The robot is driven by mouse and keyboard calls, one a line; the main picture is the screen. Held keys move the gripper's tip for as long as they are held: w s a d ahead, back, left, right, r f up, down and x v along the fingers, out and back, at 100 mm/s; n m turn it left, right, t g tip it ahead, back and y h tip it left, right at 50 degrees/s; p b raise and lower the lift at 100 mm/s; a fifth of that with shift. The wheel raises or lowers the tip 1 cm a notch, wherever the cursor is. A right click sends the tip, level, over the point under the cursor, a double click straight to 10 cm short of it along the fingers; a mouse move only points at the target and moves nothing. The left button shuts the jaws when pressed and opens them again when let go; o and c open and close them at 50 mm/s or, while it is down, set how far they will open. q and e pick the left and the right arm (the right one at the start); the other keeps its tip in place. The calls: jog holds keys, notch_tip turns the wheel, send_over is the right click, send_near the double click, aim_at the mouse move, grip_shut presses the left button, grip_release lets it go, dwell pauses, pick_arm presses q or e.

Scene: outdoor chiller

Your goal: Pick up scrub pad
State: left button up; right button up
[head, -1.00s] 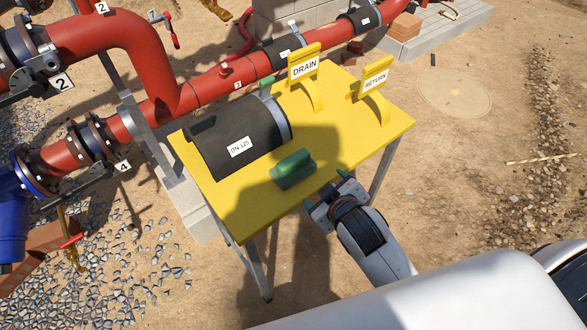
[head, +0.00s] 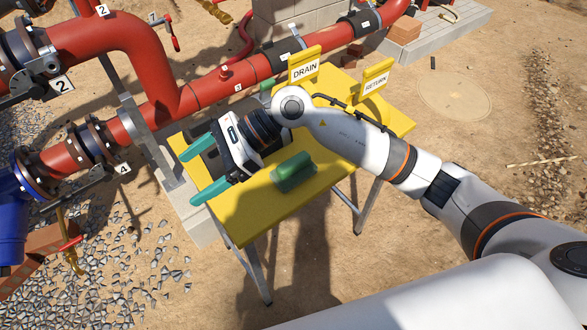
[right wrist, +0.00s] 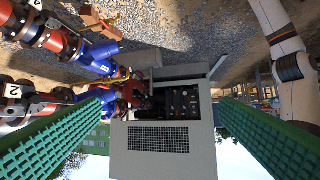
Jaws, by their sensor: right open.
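The scrub pad (head: 293,172), with a rounded green grip on top, lies near the front edge of the yellow table (head: 245,222) in the head view. My right gripper (head: 187,180) is over the table's left part, left of the pad, its two green fingers spread and pointing left. Nothing is between them. The right wrist view shows the ribbed fingers wide apart (right wrist: 165,100) and the pad is out of that view. My left gripper is not in view.
The DRAIN sign (head: 305,70) and RETURN sign (head: 376,78) stand at the table's back. My right arm and gripper largely hide the black DN 125 sleeve. Red pipework (head: 135,35) runs behind and left. The wrist view faces a grey chiller cabinet (right wrist: 160,138).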

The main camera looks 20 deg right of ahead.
jog(key=w+d+f+n+h, duration=0.3)
jog(key=w+d+f+h, duration=0.2)
jog(key=d+h, duration=0.3)
jog(key=r+t+h, duration=0.1)
jog(key=t+h, duration=0.1)
jog(key=h, duration=0.3)
send_over(294, 161)
jog(key=f, duration=0.1)
jog(key=f+p, duration=0.1)
jog(key=f, duration=0.3)
jog(key=shift+w+d+f, duration=0.2)
jog(key=shift+d+f, duration=0.05)
jog(key=f, duration=0.1)
jog(key=f+p, duration=0.1)
jog(key=f, duration=0.1)
jog(key=f+p, duration=0.1)
jog(key=f, duration=0.1)
jog(key=shift+s+a+f, duration=0.15)
jog(key=shift+a+f, duration=0.1)
jog(key=shift+a, duration=0.05)
jog(key=shift+f, duration=0.35)
jog(key=shift+c, duration=0.5)
jog(key=c, duration=1)
notch_tip(294, 161, up, 10)
jog(key=shift+r+b, duration=0.1)
jog(key=shift+b, duration=0.75)
